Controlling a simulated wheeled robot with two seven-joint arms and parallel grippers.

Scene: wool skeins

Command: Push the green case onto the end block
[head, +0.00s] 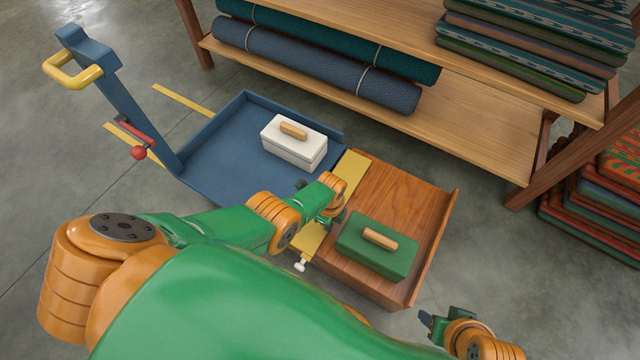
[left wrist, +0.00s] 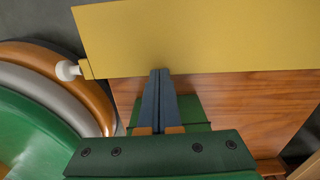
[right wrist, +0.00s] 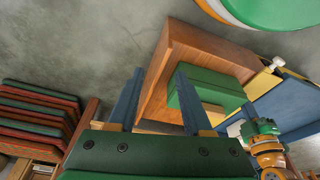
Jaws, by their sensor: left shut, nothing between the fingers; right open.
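The green case (head: 362,250), with a light wooden handle on its lid, sits on a brown wooden block (head: 405,190) with a raised lip along its right side. A yellow plate (head: 352,170) lies between this block and the blue cart. My left gripper (head: 329,222) is shut and empty, close to the green case's left side; contact cannot be told. In the left wrist view its fingers partly hide the case (left wrist: 192,108). My right gripper (head: 437,318) is open and empty, off the block's near right corner. The right wrist view shows the case (right wrist: 212,88) beyond its fingers.
A blue cart tray (head: 215,165) with a yellow-handled post holds a white case (head: 294,146). A white knob (head: 302,264) sticks out from the yellow plate. A wooden shelf (head: 470,130) with rolls and folded textiles stands behind. Floor shows right of the block.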

